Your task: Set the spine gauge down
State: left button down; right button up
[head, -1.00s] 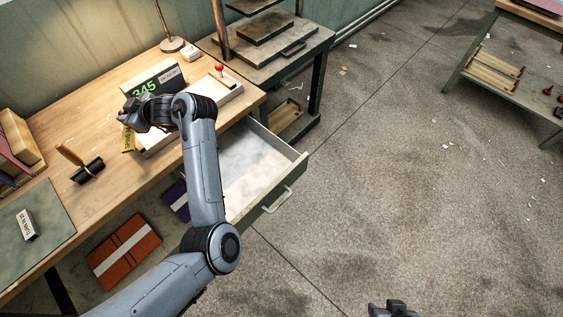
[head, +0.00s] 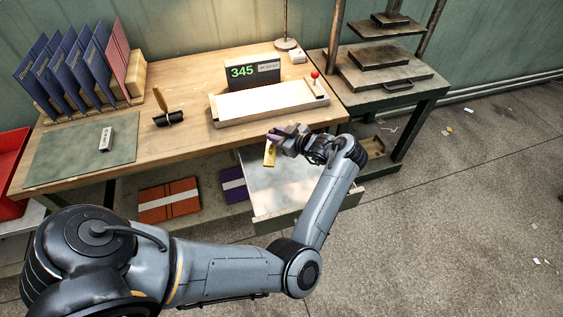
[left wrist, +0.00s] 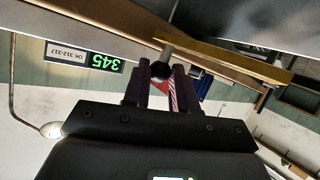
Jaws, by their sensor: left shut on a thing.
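The spine gauge (head: 269,154) is a small yellow, brass-coloured piece. My left gripper (head: 273,136) is shut on it, and it hangs from the fingertips just off the bench's front edge, above the open drawer (head: 290,210). In the left wrist view the gauge is a long yellow bar (left wrist: 225,60) just beyond the fingertips (left wrist: 160,76), with a dark round end between them. The wooden bench (head: 200,72) lies behind the gripper. My right gripper is out of view.
A pale tray with a red knob (head: 265,103) and a display reading 345 (head: 252,72) stand behind the gripper. A green mat (head: 75,160), a dark roller with handle (head: 168,119) and blue boards (head: 70,70) are at left. Bare wood lies between roller and tray.

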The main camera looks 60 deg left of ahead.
pick_arm(q)
notch_tip(320, 180, down, 8)
jog(key=shift+f+b, duration=0.1)
jog(key=shift+b, duration=1.1)
jog(key=shift+f+b, duration=0.75)
jog(key=shift+f, duration=1.05)
jog(key=shift+f, duration=0.15)
jog(key=c, duration=0.9)
grip_release()
